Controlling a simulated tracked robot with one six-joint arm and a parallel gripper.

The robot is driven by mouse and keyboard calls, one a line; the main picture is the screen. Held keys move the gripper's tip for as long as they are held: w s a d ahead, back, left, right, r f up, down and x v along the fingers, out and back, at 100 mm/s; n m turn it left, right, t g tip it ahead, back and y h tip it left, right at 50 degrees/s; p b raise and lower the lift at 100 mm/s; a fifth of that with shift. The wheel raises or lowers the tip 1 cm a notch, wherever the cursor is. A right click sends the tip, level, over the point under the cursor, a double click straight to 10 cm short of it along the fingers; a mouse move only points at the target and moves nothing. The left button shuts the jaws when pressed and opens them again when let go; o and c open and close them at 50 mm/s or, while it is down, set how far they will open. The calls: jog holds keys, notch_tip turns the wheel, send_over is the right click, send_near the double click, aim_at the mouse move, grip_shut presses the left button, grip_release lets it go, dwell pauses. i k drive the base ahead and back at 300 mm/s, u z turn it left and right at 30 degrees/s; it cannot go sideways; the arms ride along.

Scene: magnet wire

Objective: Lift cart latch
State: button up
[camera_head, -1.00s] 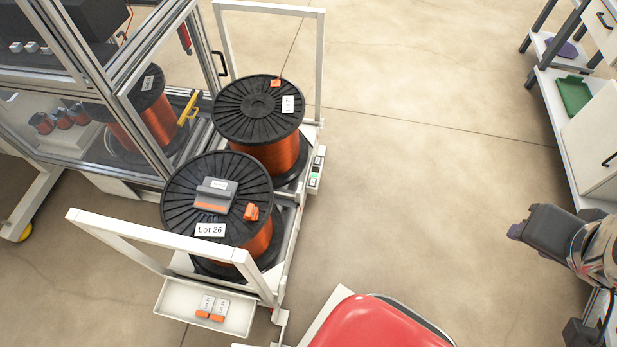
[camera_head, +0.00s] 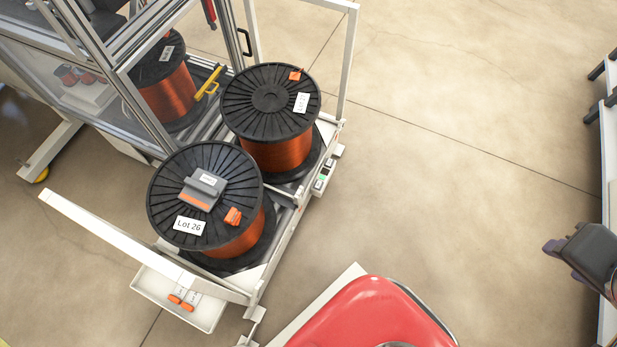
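The white-framed cart (camera_head: 262,287) stands left of centre against a glazed machine frame. It carries two black-flanged spools of copper wire, the nearer (camera_head: 165,205) labelled Lot 26 and the farther one (camera_head: 240,97) behind it. A yellow handle (camera_head: 208,83) shows at the machine side, beside the farther spool; I cannot tell if it is the cart latch. A small box with light and green buttons (camera_head: 322,177) sits on the cart's right side. My gripper (camera_head: 560,262) is at the right edge, over bare floor, well apart from the cart. Its finger opening is unclear.
A grey and orange device (camera_head: 203,188) and an orange clip (camera_head: 233,216) lie on the near spool. A white tray (camera_head: 205,318) with orange-ended items hangs at the cart's near end. My red body fills the bottom centre. Floor (camera_head: 450,200) between cart and right-hand shelving is clear.

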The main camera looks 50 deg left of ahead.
aim_at(300, 192)
jog(key=i, duration=2.1)
jog(key=u, duration=3.4)
